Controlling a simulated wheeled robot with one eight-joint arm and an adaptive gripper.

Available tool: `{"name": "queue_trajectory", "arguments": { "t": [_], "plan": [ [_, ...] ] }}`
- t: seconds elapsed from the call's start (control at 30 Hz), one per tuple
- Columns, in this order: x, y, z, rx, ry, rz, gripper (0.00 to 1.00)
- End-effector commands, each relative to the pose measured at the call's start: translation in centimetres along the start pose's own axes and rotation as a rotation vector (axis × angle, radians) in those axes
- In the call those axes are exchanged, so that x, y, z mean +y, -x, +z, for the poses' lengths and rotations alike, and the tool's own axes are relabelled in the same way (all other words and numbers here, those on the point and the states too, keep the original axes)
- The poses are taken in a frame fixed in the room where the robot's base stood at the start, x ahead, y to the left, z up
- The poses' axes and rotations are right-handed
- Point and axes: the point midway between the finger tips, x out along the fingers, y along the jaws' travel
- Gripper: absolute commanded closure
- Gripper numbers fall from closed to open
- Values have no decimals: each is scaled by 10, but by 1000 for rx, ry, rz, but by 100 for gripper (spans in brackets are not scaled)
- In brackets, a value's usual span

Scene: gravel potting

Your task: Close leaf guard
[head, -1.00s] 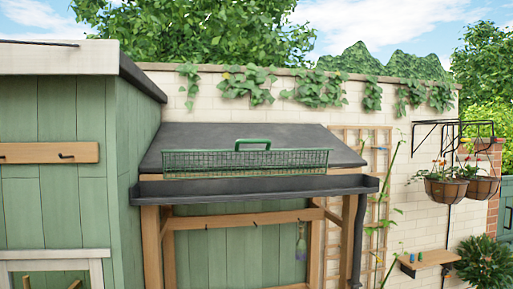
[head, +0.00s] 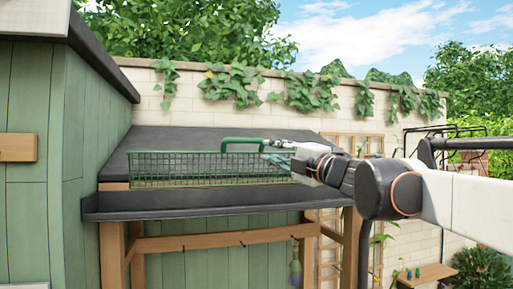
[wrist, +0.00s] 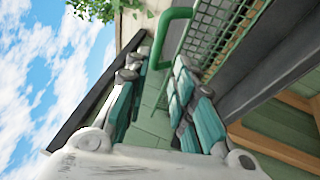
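The leaf guard (head: 185,168) is a long green mesh panel. It stands raised above the dark gutter (head: 200,204) at the front edge of the small roof. Its green handle (head: 238,140) sticks up from its top edge. My gripper (head: 272,150) has come in from the right, at the handle's right end. In the wrist view my gripper (wrist: 155,70) is open, its teal-padded fingers apart, with the handle (wrist: 170,38) just beyond and partly between the fingertips. I cannot tell whether they touch. My gripper and arm hide the guard's right end in the head view.
The sloping dark roof (head: 150,141) lies behind the guard, against a pale brick wall (head: 150,101) with ivy. A green shed (head: 35,200) stands at the left. A wooden trellis (head: 330,225) is at the right, partly behind my arm. The air above the roof is open.

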Motion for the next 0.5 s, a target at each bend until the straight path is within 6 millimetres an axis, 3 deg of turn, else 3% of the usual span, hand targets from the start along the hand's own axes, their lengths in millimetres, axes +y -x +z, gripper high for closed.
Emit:
{"name": "queue_trajectory", "arguments": {
  "t": [0.27,0.5],
  "plan": [
    [2,-28,-4,23,14,-1,77],
    [2,-76,-5,22,13,-1,77]
  ]
}}
